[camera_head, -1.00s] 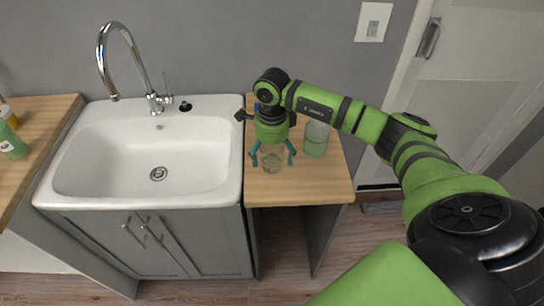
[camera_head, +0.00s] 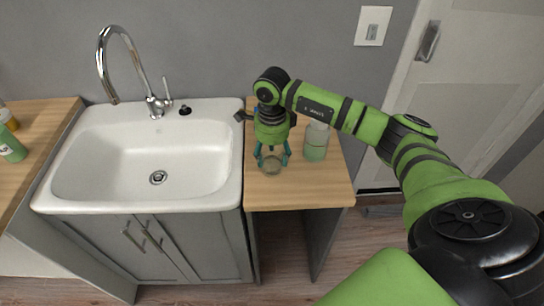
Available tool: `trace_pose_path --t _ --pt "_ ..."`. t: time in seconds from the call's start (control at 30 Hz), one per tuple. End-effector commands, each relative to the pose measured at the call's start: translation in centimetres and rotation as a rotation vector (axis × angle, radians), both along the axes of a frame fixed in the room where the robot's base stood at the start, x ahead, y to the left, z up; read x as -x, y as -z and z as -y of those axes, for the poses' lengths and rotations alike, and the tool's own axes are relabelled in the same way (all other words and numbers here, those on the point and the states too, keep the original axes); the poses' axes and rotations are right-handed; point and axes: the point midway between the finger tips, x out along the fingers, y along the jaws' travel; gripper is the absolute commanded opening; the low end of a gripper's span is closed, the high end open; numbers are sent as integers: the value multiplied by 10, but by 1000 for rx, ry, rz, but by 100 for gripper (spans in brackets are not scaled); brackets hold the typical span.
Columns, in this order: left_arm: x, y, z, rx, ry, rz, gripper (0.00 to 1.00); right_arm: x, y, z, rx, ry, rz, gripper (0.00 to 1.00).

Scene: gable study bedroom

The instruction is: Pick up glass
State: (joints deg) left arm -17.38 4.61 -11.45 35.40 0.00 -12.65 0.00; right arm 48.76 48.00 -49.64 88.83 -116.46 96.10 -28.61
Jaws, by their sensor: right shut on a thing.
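A clear glass (camera_head: 272,165) stands on the wooden counter (camera_head: 300,190) to the right of the sink. My right gripper (camera_head: 272,158) points down at it from above, with its teal fingers closed in on the glass from both sides. The upper part of the glass is hidden by the gripper; its lower part shows just below the fingers. My left gripper is not in view.
A pale green jar or bottle (camera_head: 316,147) stands close to the right of my right gripper. The white sink (camera_head: 90,150) with a chrome faucet (camera_head: 122,50) is at the left. Bottles (camera_head: 10,147) stand on the far-left counter. The counter's front right is clear.

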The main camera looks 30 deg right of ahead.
Motion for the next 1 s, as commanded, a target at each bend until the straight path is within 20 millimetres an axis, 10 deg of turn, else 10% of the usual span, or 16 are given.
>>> trace_pose_path --t 0.3,1.0 --pt "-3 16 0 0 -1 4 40 -2 -30 0 -1 -1 9 21" --pt "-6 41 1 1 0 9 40 79 -78 1 0 -1 4 21"
